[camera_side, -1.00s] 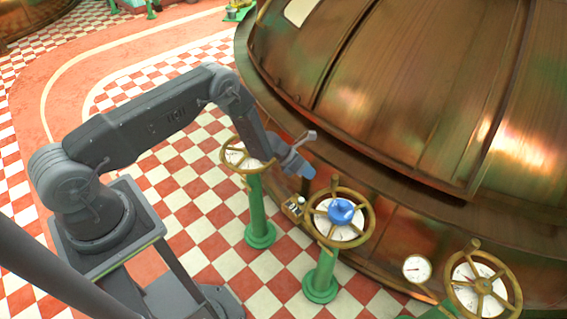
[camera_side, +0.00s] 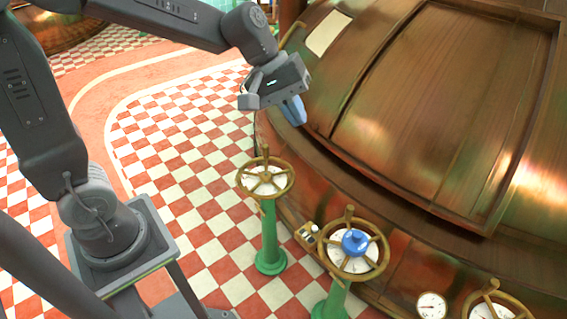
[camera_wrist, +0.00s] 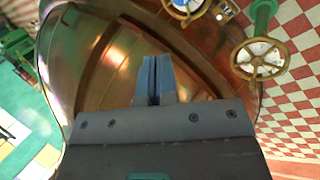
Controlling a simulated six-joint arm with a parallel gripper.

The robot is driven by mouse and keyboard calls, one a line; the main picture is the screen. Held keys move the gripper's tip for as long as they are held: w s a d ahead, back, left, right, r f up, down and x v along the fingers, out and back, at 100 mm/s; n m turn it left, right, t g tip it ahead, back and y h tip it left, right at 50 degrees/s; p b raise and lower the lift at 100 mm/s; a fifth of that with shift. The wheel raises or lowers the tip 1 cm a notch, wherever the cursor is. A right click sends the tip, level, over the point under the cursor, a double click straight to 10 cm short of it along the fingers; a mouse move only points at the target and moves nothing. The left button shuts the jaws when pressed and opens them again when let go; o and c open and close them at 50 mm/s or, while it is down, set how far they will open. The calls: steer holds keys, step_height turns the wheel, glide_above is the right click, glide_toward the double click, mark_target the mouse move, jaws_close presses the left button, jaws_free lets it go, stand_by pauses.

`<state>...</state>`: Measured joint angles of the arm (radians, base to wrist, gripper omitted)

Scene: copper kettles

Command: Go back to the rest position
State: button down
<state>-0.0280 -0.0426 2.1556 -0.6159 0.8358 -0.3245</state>
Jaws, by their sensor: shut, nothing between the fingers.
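My gripper (camera_side: 293,110) is raised in the side view, above the lower rim of the big copper kettle (camera_side: 440,90). Its blue fingers are together and hold nothing. In the wrist view my gripper (camera_wrist: 154,80) shows the two fingers side by side, with the copper kettle (camera_wrist: 100,60) behind them. My arm is lifted high, with its upper link near the top of the side view.
A brass handwheel (camera_side: 265,178) on a green post stands below my gripper. Another wheel with a blue hub (camera_side: 354,243) stands nearer, with a small gauge (camera_side: 431,305) to its right. The checkered floor (camera_side: 185,130) is open.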

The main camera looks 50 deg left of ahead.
steer(key=s+a+r+m+t+y, duration=0.1)
steer(key=s+m, duration=0.3)
steer(key=s, duration=0.4)
steer(key=s+a+m+t+y, duration=0.1)
steer(key=s+a+m+y, duration=0.3)
steer(key=s, duration=0.4)
steer(key=shift+s+a+r, duration=0.15)
steer(key=shift+a+r, duration=0.1)
steer(key=shift+r, duration=0.1)
steer(key=c, duration=1.8)
jaws_free()
